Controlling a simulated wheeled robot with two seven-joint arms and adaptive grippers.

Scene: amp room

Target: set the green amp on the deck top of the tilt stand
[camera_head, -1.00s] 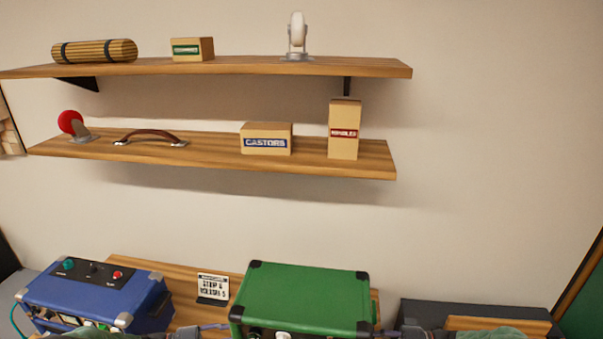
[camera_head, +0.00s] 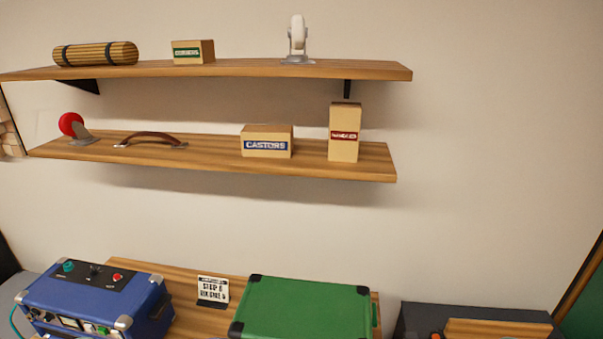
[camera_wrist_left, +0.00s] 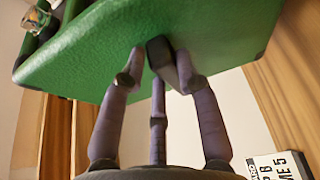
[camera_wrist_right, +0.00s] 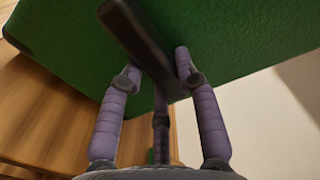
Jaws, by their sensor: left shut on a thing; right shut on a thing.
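The green amp (camera_head: 303,308) is at the bottom middle of the head view, its top facing up and its near side cut off by the frame. My left gripper (camera_wrist_left: 160,68) is shut on a dark handle on one side of the amp. My right gripper (camera_wrist_right: 157,68) is shut on a dark bar handle (camera_wrist_right: 135,35) on the amp's other side. Neither gripper shows in the head view. A dark unit with a wooden top (camera_head: 497,328) stands at the lower right; I cannot tell if it is the tilt stand. The amp's underside is hidden in the head view.
A blue amp (camera_head: 95,300) stands left of the green one. A small sign (camera_head: 213,290) stands on the wooden surface (camera_head: 190,285) between them. Two wall shelves (camera_head: 230,68) hold boxes, castors and a handle, well above the amp. Bare wall lies between.

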